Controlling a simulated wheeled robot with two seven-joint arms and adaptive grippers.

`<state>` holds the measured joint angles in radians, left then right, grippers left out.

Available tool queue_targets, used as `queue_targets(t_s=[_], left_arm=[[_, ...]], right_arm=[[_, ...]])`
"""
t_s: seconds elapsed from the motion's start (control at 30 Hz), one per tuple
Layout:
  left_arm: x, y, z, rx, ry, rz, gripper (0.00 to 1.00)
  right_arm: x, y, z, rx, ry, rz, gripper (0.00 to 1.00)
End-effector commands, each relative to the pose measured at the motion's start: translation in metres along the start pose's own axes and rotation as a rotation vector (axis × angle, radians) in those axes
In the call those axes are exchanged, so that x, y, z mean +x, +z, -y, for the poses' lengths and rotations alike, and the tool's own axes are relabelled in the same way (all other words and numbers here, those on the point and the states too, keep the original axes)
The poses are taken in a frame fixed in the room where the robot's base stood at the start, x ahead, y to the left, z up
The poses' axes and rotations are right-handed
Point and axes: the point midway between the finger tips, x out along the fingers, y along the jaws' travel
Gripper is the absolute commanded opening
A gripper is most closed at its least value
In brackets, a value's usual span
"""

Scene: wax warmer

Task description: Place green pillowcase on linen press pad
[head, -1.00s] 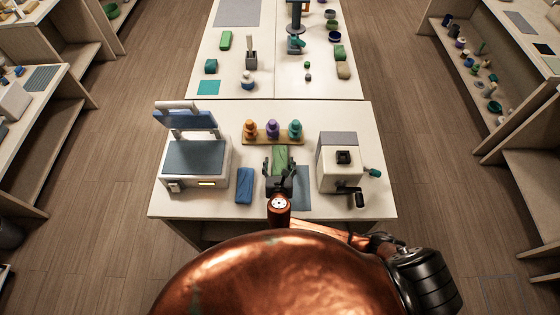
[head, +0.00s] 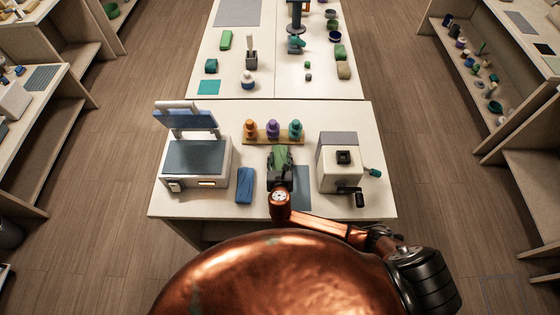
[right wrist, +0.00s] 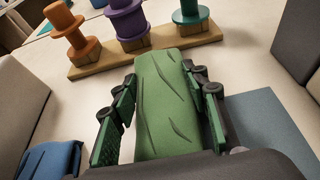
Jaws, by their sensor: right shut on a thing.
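The green pillowcase (head: 280,153) is a folded green block on the table, in front of the wooden peg board. It also fills the middle of the right wrist view (right wrist: 168,100). My right gripper (head: 280,168) is shut on it, with one finger along each long side. The near end of the pillowcase is hidden by the gripper. The linen press, with its lid raised, stands at the left of the table. Its blue-grey pad (head: 195,157) is bare. My left gripper is not in view.
A blue folded cloth (head: 244,185) lies between the press and my gripper. A wooden board (head: 262,139) with orange, purple and teal pegs is behind. A white cranked box (head: 335,170) stands right. A flat grey-blue mat (head: 302,184) lies beside my gripper.

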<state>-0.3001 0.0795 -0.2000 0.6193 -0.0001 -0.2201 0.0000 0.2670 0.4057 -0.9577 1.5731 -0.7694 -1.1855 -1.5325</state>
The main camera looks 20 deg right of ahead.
Motion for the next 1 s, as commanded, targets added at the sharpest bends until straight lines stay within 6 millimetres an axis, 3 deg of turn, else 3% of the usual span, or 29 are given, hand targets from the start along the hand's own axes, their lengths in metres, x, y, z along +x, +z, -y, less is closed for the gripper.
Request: queue_targets(t_s=[0.27, 0.5, 0.67, 0.77, 1.0], left_arm=[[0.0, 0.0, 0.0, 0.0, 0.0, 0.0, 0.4], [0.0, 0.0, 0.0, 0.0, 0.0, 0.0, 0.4], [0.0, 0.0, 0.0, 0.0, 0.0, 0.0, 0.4], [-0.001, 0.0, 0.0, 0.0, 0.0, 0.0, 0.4], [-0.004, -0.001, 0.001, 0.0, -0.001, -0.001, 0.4]], right_arm=[[0.0, 0.0, 0.0, 0.0, 0.0, 0.0, 0.12], [-0.001, 0.003, 0.0, 0.001, 0.0, 0.001, 0.12], [-0.006, 0.015, 0.0, 0.003, 0.001, 0.003, 0.12], [-0.013, 0.032, -0.001, 0.005, 0.003, 0.003, 0.12], [-0.065, 0.07, -0.036, 0.008, 0.007, 0.002, 0.12]])
